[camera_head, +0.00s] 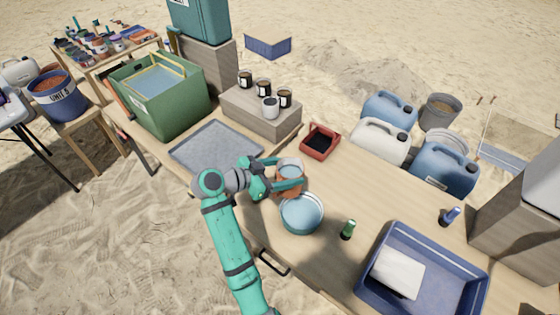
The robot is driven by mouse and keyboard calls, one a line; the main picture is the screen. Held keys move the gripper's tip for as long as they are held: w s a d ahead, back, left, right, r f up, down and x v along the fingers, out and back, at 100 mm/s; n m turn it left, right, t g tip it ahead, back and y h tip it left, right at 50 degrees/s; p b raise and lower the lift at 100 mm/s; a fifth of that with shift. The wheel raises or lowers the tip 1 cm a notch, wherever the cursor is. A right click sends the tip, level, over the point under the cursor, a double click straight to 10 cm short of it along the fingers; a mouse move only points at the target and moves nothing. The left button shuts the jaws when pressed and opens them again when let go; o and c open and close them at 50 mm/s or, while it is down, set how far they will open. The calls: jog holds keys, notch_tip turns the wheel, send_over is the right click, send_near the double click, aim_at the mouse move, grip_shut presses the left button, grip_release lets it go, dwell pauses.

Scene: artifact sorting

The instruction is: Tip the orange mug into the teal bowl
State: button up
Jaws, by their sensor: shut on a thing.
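The orange mug (289,184) is between the fingers of my gripper (289,173), near the middle of the table. My gripper is shut on it, and the fingers hide part of its sides. The mug looks upright, with a pale blue-grey inside showing at its top. The teal bowl (301,224) stands on the table just in front of the mug, below it in the picture. Its inside is pale blue, and I cannot tell whether that is its contents. I cannot tell whether the mug touches the table.
A grey tray (213,178) lies left of my gripper, with a green bin (185,112) behind it. A red box (320,152) stands behind the mug. A small green bottle (348,229) is right of the bowl, and a blue crate (455,296) is at the right front.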

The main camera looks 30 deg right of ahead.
jog(key=shift+w, duration=0.2)
jog(key=shift+f, duration=0.25)
jog(key=shift+w+f+m, duration=0.1)
jog(key=shift+m, duration=0.2)
jog(key=shift+a+f+t, duration=0.1)
jog(key=shift+a+t, duration=0.05)
jog(key=shift+t, duration=0.15)
jog(key=shift+f+m+y, duration=0.3)
jog(key=shift+s+d+t, duration=0.2)
jog(key=shift+t, duration=0.1)
jog(key=shift+f, duration=0.15)
